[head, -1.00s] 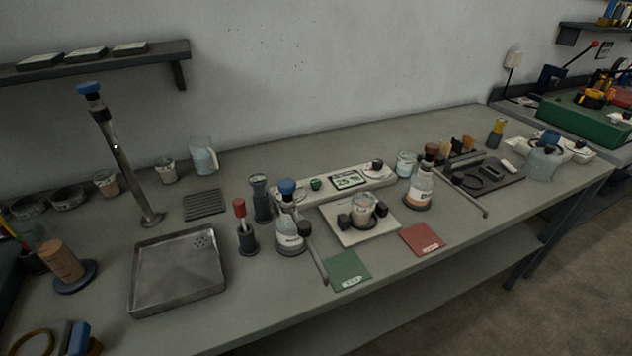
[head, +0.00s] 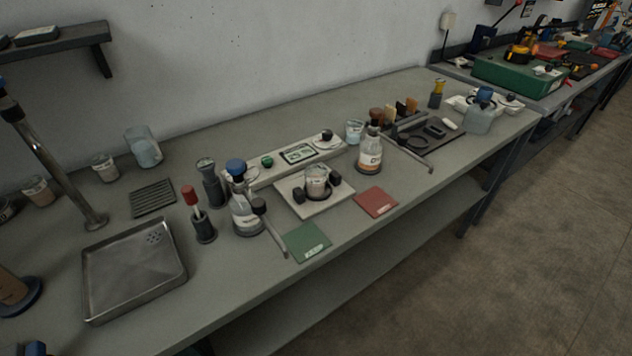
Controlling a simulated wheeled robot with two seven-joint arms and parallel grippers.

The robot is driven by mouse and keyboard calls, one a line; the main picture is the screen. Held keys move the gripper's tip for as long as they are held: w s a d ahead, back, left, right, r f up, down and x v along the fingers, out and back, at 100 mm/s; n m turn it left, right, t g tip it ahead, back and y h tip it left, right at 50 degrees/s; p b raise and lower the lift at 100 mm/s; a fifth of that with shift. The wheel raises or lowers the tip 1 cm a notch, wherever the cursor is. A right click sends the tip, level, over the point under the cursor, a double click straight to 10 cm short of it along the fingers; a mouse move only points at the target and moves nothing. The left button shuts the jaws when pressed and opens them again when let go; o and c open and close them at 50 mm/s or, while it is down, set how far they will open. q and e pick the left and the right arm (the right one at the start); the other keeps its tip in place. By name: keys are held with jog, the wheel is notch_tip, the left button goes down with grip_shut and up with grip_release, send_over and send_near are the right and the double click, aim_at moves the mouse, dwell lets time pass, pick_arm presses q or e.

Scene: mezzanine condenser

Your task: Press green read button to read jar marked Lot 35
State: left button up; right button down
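A green button (head: 267,161) sits at the left of a long pale panel (head: 236,183) on the bench, beside a small display (head: 298,153) and a dark knob (head: 327,135). In front of the panel, a small jar (head: 316,178) stands on a pale square plate (head: 293,207) between dark blocks. Its label is too small to read. Other small jars stand at the back left (head: 105,167) and right of the panel (head: 354,131); I cannot read a lot number on any. Neither of my grippers is in view.
A blue-capped flask (head: 246,214) and an orange-labelled bottle (head: 370,155) flank the plate. A green mat (head: 307,241) and a red mat (head: 376,202) lie in front. A metal tray (head: 95,299) lies left. Open floor (head: 500,270) lies right of the bench.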

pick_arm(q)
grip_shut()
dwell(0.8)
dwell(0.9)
